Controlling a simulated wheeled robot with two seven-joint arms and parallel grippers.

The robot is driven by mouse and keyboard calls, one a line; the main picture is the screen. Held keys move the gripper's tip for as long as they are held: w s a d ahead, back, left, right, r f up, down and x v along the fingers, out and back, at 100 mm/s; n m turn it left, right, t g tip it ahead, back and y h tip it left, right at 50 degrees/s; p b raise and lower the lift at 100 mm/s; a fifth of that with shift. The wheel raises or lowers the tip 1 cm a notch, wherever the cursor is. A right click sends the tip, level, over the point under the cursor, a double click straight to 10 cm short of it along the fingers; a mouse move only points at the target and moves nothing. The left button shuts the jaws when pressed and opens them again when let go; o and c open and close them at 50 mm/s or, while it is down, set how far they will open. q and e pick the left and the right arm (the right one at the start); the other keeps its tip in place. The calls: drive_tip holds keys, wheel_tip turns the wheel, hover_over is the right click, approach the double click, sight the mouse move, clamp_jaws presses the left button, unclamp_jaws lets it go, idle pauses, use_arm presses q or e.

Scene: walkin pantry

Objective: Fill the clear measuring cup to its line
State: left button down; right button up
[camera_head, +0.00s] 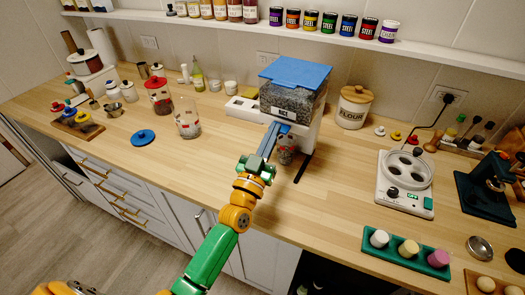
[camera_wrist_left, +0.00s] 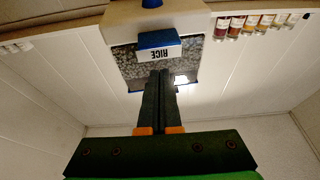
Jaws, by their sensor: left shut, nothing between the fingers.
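A clear cup (camera_head: 287,151) with red marks stands under the front of the rice dispenser (camera_head: 291,97). My left arm partly covers it, and I cannot read its line or its fill level. The dispenser has a blue lid, a clear hopper of dark speckled grains and a RICE label, which also shows upside down in the left wrist view (camera_wrist_left: 159,53). My left gripper (camera_head: 279,130) is shut and empty, its fingertips at the dispenser's front, just below the label. In the left wrist view its fingers (camera_wrist_left: 160,74) lie together; contact is unclear.
An open glass jar (camera_head: 187,122), a red-lidded jar (camera_head: 159,98) and a loose blue lid (camera_head: 143,137) stand left. A canister (camera_head: 354,106), a white cooker (camera_head: 405,182) and a green tray (camera_head: 405,254) are right. The counter between jar and dispenser is mostly clear.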

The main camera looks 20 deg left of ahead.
use_arm(q)
drive_tip(key=b+v, duration=0.1)
drive_tip(key=v, duration=0.6)
drive_tip(key=shift+s+b, duration=0.3)
drive_tip(key=shift+s, duration=0.1)
drive_tip(key=shift+a+f, duration=0.15)
